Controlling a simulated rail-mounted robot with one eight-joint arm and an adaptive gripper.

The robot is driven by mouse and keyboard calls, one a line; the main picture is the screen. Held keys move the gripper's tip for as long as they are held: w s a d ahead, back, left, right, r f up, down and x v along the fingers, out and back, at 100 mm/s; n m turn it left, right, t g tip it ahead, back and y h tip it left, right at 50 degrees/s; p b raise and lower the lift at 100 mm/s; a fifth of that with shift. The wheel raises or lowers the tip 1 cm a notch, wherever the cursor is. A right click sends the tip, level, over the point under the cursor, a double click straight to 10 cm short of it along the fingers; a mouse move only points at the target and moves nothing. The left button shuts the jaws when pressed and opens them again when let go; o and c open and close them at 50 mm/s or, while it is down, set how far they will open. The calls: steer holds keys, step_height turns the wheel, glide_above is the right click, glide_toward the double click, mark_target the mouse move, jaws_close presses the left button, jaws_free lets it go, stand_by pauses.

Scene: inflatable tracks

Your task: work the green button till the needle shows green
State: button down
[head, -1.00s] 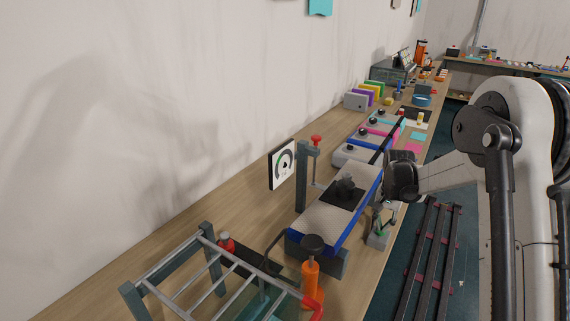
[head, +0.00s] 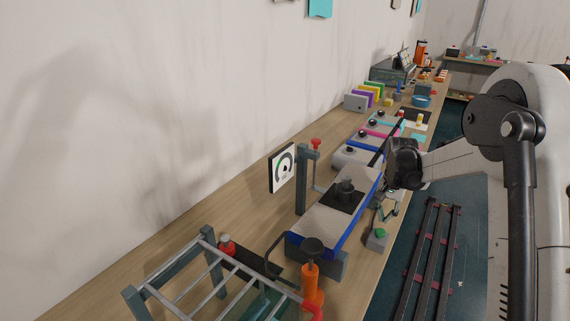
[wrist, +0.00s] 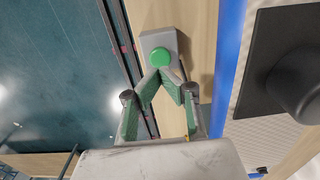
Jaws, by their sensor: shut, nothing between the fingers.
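The green button (head: 380,233) sits on a small grey box at the front edge of the bench. It also shows in the wrist view (wrist: 161,58), just beyond my fingertips. My gripper (head: 383,220) is shut and empty, with its tips close above the button; a gap shows between them in the head view. In the wrist view the tips of my gripper (wrist: 162,73) meet at the near side of the button. The gauge (head: 282,168) is a white square dial with a dark arc and some green; its needle is too small to read surely.
A blue-edged grey board with a black knob (head: 346,188) lies beside the button. An orange-handled pump (head: 312,280) and a metal ladder frame (head: 205,275) stand nearer. Grey boxes with black knobs (head: 352,154) line the bench beyond.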

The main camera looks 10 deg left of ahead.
steer(key=shift+r+p, duration=0.75)
steer(key=shift+r, duration=1.6)
steer(key=s+r+n+t+b, duration=0.1)
steer(key=s+r+t+b, duration=0.1)
steer(key=s+r, duration=0.65)
steer(key=s+r+n+t+b, duration=0.15)
steer(key=s+r, duration=0.35)
steer(key=s, duration=0.6)
steer(key=s+f+n+t+b, duration=0.1)
steer(key=s+f+t+b, duration=0.1)
steer(key=s, duration=0.7)
steer(key=s+f+n+t+b, duration=0.1)
steer(key=s+f+b, duration=0.1)
steer(key=s, duration=0.7)
steer(key=shift+s+f+t, duration=0.3)
steer(key=shift+f+t, duration=0.05)
steer(key=shift+f, duration=0.45)
